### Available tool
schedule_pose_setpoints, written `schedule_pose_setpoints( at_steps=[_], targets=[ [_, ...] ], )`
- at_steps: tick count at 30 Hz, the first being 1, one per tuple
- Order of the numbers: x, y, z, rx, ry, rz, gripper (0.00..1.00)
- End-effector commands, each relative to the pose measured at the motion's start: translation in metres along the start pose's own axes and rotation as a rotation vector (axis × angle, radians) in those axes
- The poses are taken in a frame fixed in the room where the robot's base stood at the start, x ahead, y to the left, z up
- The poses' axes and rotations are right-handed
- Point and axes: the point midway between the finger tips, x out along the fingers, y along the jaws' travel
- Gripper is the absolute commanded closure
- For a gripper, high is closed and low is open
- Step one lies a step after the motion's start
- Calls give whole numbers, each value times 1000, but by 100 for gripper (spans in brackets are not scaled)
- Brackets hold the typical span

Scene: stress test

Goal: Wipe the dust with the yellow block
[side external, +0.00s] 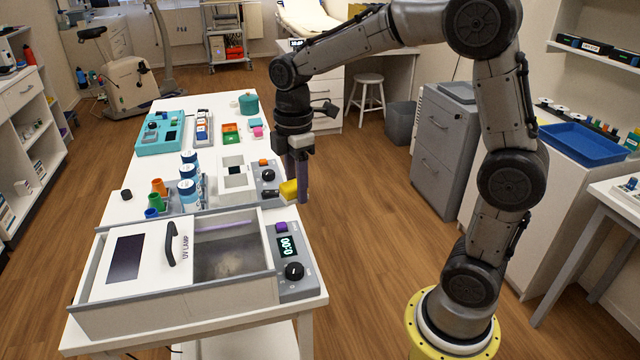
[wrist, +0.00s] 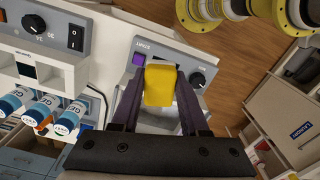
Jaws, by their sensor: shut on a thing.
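My gripper (side external: 294,188) is shut on the yellow block (side external: 288,190), held above the table's right edge beside the UV lamp box. In the wrist view the yellow block (wrist: 160,84) sits between the two dark fingers of my gripper (wrist: 158,98). The UV lamp box (side external: 180,318) stands at the table's near end. Its white lid (side external: 140,262), with a black handle, covers the left part. The right part is open, and a pale dust patch (side external: 228,266) lies on its grey floor. The dust cannot be made out in the wrist view.
The control panel (side external: 291,258) with purple button, 0:00 display and knob is on the box's right side. Blue-capped bottles (side external: 188,182) and coloured cups (side external: 158,187) stand behind the box. A white device with a knob (side external: 268,176) is close to my gripper.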

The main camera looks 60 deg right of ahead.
Motion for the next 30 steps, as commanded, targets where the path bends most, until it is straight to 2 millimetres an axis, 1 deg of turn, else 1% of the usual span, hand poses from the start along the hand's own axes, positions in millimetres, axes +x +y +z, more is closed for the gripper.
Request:
schedule_pose_setpoints(
  at_steps=[1,4,6,9,12,15,18,23,30],
  targets=[
    [2,1,-21,-73,-1,-2,100],
    [8,-1,-61,-211,-1,-3,100],
    [13,-7,-90,-303,-1,-2,100],
    [21,-20,-124,-404,-1,-1,100],
    [28,-33,-147,-468,-1,-1,100],
    [33,-44,-158,-505,0,1,100],
    [36,-50,-163,-523,0,0,100],
    [40,-52,-164,-529,-1,-1,100],
    [58,-52,-164,-527,-1,-1,100]
  ],
)
